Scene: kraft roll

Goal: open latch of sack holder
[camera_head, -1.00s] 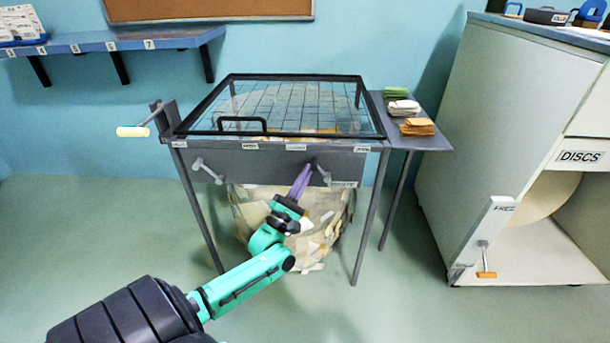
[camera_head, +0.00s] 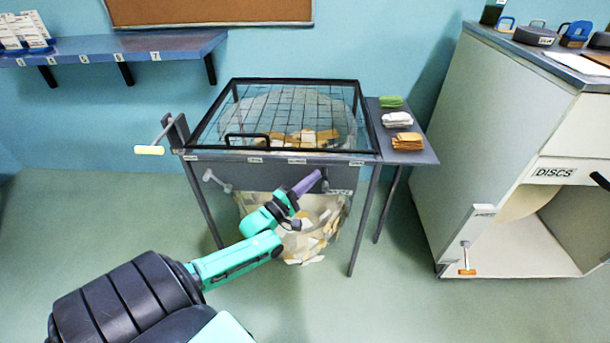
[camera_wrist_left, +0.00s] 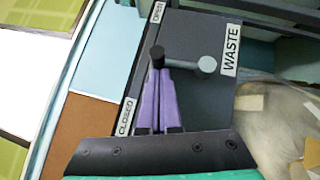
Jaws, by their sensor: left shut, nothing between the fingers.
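The sack holder (camera_head: 278,172) is a grey stand with a mesh lid over a clear sack (camera_head: 310,231) of paper scraps. Its front panel carries a left lever latch (camera_head: 217,181) and a right lever latch (camera_head: 325,186). In the wrist view the right latch (camera_wrist_left: 206,65) has a grey rounded end and a black end, by labels reading WASTE, OPEN and CLOSED. My left gripper (camera_head: 318,176) has purple fingers, shut and empty. Its tips (camera_wrist_left: 160,66) are at the lever's black end; whether they touch is unclear. Fingers partly hide the lever in the head view. My right gripper is not identifiable.
A crank with a pale grip (camera_head: 149,150) sticks out at the holder's left. A side shelf (camera_head: 416,156) at its right bears folded cloths (camera_head: 396,119). A white cabinet (camera_head: 490,130) stands farther right. The floor in front is mostly clear.

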